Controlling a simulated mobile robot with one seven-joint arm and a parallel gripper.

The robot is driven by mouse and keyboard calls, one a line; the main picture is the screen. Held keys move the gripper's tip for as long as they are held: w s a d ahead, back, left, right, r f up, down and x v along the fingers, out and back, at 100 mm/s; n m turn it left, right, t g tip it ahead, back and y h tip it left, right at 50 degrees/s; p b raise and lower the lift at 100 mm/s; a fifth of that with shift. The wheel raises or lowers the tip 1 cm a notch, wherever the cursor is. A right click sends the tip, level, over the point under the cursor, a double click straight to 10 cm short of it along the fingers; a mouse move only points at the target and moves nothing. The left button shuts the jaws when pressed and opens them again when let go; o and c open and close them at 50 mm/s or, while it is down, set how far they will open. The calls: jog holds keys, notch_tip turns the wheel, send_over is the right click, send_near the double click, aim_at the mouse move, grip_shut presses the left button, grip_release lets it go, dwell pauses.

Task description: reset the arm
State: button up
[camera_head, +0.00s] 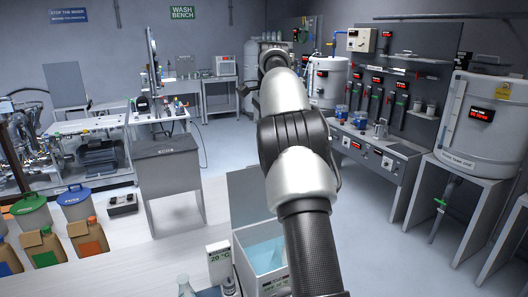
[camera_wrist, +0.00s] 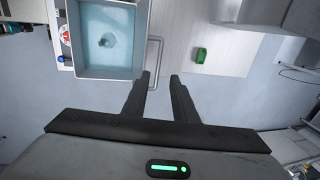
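My arm (camera_head: 300,170) reaches up and forward through the middle of the head view. My gripper is at its far end there and is mostly hidden behind the arm's own links. In the wrist view my gripper (camera_wrist: 160,82) shows two dark fingers set apart, with nothing between them. I cannot tell how far the fingers are from these.
A white counter (camera_head: 150,230) at the lower left holds lidded tubs and brown bags (camera_head: 88,238). A light-blue water bath (camera_head: 265,255) stands close beside my arm. A bench with gauges (camera_head: 375,150) and a white tank (camera_head: 480,120) stand at right. Open floor (camera_head: 375,235) lies between.

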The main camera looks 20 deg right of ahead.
jog(key=shift+r, duration=0.15)
dwell(0.3)
jog(key=s+a+r+n+t, duration=0.1)
jog(key=s+a+r+n, duration=0.3)
jog(key=s+a, duration=0.3)
jog(key=s+a+r+n+t, duration=0.1)
jog(key=s+a+r+n, duration=0.35)
jog(key=s, duration=0.45)
jog(key=s+a+f+n, duration=0.3)
jog(key=s+f, duration=0.1)
jog(key=s, duration=0.3)
jog(key=s+a+f+n+t, duration=0.1)
jog(key=s+a+f+n, duration=0.2)
jog(key=s, duration=0.4)
jog(key=s+a+f+n, duration=0.3)
jog(key=s+f, duration=0.3)
jog(key=s, duration=0.2)
jog(key=shift+s+a+f+n, duration=0.1)
jog(key=shift+n, duration=0.15)
